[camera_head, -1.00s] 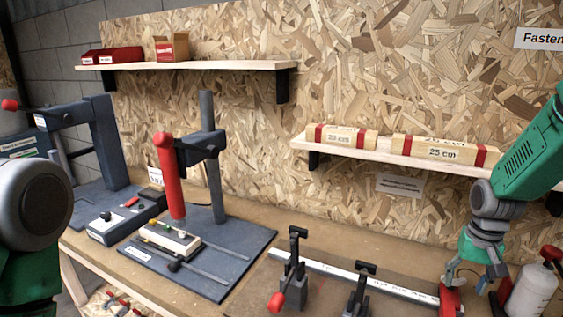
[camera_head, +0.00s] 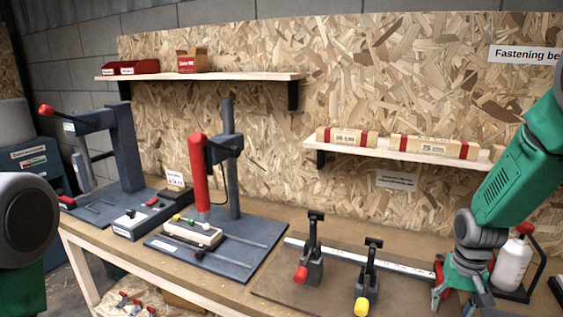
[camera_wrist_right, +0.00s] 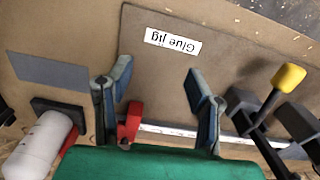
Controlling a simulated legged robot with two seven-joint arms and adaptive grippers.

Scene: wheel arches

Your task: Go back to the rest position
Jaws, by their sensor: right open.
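My right gripper (camera_head: 460,300) is low at the right of the head view, over the right end of the glue jig board. In the right wrist view its two fingers (camera_wrist_right: 160,95) are spread apart with nothing between them. The board's "Glue jig" label (camera_wrist_right: 173,41) shows beyond the fingertips. On the left, only a round grey joint and green link of my left arm show in the head view; my left gripper is out of the picture.
Toggle clamps with a red tip (camera_head: 312,255) and a yellow tip (camera_head: 368,280) stand left of my right gripper. A white bottle (camera_head: 512,262) stands close on its right. A shelf with wooden blocks (camera_head: 430,146) is behind my right arm.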

